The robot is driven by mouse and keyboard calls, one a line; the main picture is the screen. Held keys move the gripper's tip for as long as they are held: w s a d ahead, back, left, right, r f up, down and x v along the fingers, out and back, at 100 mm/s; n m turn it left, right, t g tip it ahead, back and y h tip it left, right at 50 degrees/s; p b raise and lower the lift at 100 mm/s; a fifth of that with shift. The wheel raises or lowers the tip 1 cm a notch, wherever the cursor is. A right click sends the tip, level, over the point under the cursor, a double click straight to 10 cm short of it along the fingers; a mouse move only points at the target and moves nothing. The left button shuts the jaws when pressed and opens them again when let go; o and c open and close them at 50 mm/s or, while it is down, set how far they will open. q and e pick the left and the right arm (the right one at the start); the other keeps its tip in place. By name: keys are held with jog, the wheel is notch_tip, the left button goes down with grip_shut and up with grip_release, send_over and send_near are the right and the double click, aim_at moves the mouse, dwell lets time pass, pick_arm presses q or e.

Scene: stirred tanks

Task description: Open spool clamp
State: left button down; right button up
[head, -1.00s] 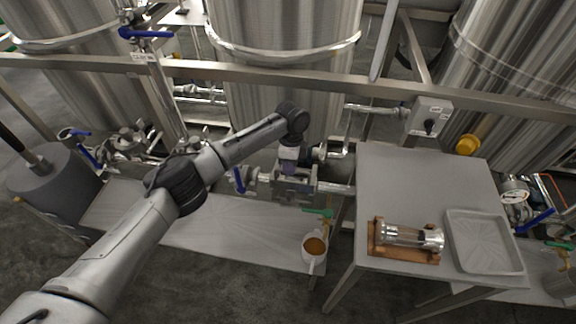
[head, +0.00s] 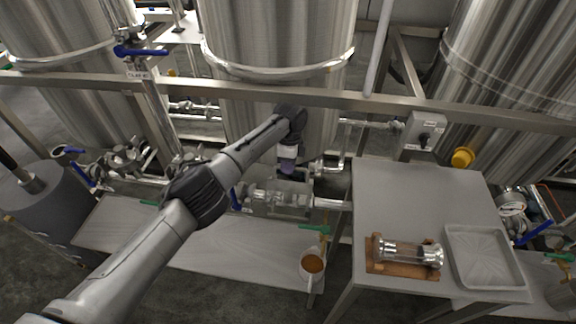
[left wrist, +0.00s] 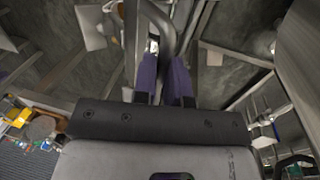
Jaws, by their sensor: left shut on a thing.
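My left gripper (head: 287,171) reaches down over the low pipe run in front of the middle tank. In the left wrist view its two purple fingers (left wrist: 164,82) are close together, with a grey curved metal bar (left wrist: 161,30) between and beyond them. The gripper is shut on a small part that I take to be the spool clamp's handle; the fingertips hide most of it. Just below the gripper is a clear spool (head: 283,198) lying level in the pipe run. The clamp's own shape is too small to make out. My right gripper is not in view.
A grey table (head: 420,200) at right bears another glass spool (head: 407,254) on a wooden cradle (head: 383,270) and an empty tray (head: 512,281). A white jug (head: 311,265) with brown contents stands by a green-handled valve (head: 315,227). A frame rail crosses behind my arm.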

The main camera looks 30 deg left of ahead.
pick_arm(q)
jog(key=shift+s+f, duration=0.15)
jog(key=shift+f, duration=0.25)
jog(key=c, duration=1.5)
grip_release()
jog(key=o, duration=0.3)
jog(key=shift+s+r, duration=0.1)
jog(key=shift+r, duration=0.05)
jog(key=shift+o, duration=0.2)
jog(key=shift+r, duration=0.1)
jog(key=shift+w+r, duration=0.2)
jog(key=shift+r, duration=0.4)
notch_tip(320, 180, up, 12)
jog(key=w+p, duration=0.2)
jog(key=shift+w+a, duration=0.15)
jog(key=shift+a, duration=0.25)
jog(key=shift+r, duration=0.1)
